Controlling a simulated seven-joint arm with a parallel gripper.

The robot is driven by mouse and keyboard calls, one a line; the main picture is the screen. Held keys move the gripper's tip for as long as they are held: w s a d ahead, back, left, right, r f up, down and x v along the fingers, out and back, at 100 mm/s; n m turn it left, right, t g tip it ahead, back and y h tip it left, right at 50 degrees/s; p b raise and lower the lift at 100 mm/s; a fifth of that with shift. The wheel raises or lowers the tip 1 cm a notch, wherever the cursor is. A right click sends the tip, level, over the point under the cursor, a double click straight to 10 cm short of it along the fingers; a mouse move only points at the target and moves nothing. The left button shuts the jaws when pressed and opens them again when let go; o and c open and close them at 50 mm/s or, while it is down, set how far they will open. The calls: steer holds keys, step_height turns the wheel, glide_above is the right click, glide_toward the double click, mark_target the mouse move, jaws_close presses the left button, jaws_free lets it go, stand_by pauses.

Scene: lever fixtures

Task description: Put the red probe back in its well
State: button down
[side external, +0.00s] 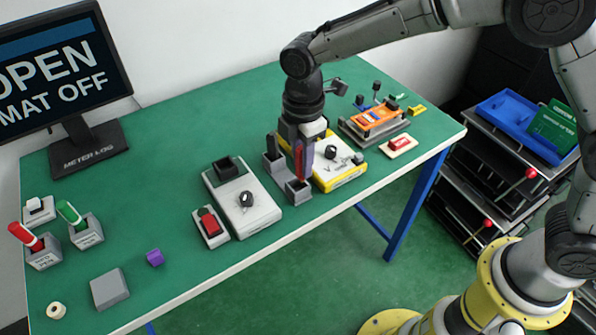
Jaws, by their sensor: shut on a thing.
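The red probe (299,166) hangs upright under my gripper (301,141), which is shut on it near the right end of the table. A grey well block (290,186) stands directly below. The probe's lower end is at or just above the front well (298,188); I cannot tell whether it is inside the opening. A black probe (271,146) stands at the block's back well. My gripper hides part of the red probe and of the yellow-edged meter (348,182) just to the right.
A white meter (262,212) with a black knob and a red switch (210,224) stand to the left. An orange device (374,117) and another red switch (400,144) are to the right. Pens in holders, a purple cube (155,257) and a monitor (58,70) are farther left. The back middle is clear.

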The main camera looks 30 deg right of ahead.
mark_target(298, 174)
steer(key=shift+w+a+f, duration=0.15)
steer(key=shift+w+f, duration=0.15)
steer(key=shift+f, duration=0.15)
steer(key=shift+w+f, duration=0.15)
steer(key=shift+f, duration=1.5)
steer(key=shift+f, duration=0.1)
steer(key=c, duration=0.7)
jaws_free()
step_height(298, 174, up, 12)
steer(key=shift+r, duration=0.15)
